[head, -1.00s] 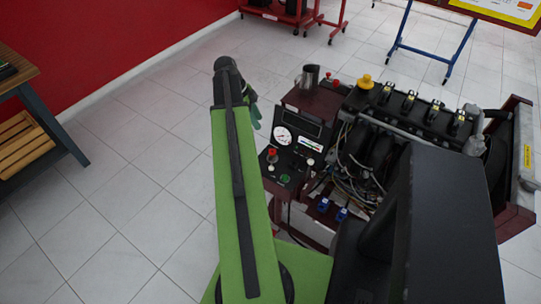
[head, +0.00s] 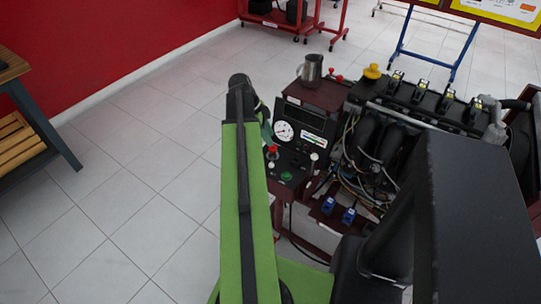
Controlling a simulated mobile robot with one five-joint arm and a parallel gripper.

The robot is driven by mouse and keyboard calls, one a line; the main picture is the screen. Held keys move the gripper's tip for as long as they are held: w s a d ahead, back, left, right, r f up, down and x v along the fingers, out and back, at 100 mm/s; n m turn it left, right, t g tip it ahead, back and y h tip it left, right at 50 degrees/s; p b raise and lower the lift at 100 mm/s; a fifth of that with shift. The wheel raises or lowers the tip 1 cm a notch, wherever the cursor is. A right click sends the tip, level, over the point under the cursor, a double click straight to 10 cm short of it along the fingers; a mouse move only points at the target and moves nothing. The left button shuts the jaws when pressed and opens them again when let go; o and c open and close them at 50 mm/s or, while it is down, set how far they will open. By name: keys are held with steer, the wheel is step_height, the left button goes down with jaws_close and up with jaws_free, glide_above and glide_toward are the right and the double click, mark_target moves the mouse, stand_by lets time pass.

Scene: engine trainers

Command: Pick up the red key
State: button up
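A small red piece (head: 272,151) stands on the dark control panel of the engine trainer, just right of my arm. I cannot tell whether it is the red key or a button. Small red pieces (head: 334,73) also show behind the metal cup; their shape is too small to make out. My gripper (head: 264,122) shows only in part at the far end of my green arm, beside the panel's left edge. The arm hides most of it, so its opening and anything between its fingers cannot be seen.
The engine trainer (head: 375,150) fills the right side, with a gauge (head: 284,131), a green button (head: 286,176) and a metal cup (head: 312,68). A workbench (head: 28,125) stands at left by the red wall. The tiled floor between is clear.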

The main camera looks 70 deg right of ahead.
mark_target(273, 150)
steer(key=b+x, duration=0.2)
steer(key=x, duration=0.1)
steer(key=b+x, duration=0.1)
steer(key=b, duration=0.1)
steer(key=shift+w+a+f, duration=0.1)
steer(key=shift+a+f, duration=0.25)
steer(key=shift+f, duration=0.35)
steer(key=shift+r, duration=0.15)
jaws_close()
